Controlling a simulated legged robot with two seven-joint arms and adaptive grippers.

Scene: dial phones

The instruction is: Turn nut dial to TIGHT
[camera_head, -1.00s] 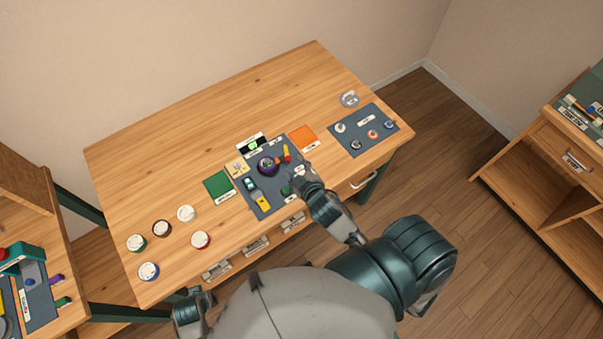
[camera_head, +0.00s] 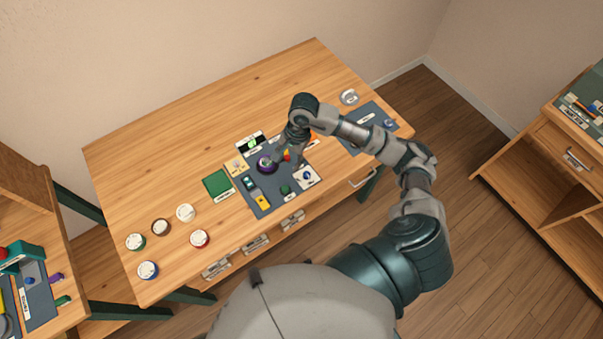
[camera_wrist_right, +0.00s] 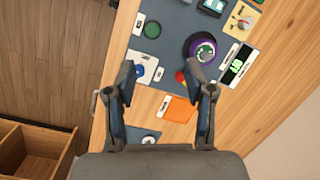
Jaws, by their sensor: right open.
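The labels are too small to read, so I cannot tell for certain which dial is the nut dial. A white square plate with a blue knob (camera_head: 306,176) sits at the right of the dark panel (camera_head: 264,203); it also shows in the right wrist view (camera_wrist_right: 143,68). A purple round dial (camera_head: 266,165) with a green centre is on the same panel, also in the right wrist view (camera_wrist_right: 201,49). My right gripper (camera_head: 291,157) is open above the panel between these two. In the right wrist view its spread fingers (camera_wrist_right: 162,82) hold nothing. My left gripper is out of view.
A green knob (camera_wrist_right: 152,29), a small display (camera_wrist_right: 237,65), a beige plate (camera_wrist_right: 241,20) and an orange square (camera_wrist_right: 180,109) are close by. Several round dials, such as a white one (camera_head: 186,212), stand at the table's left. The table's back is clear.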

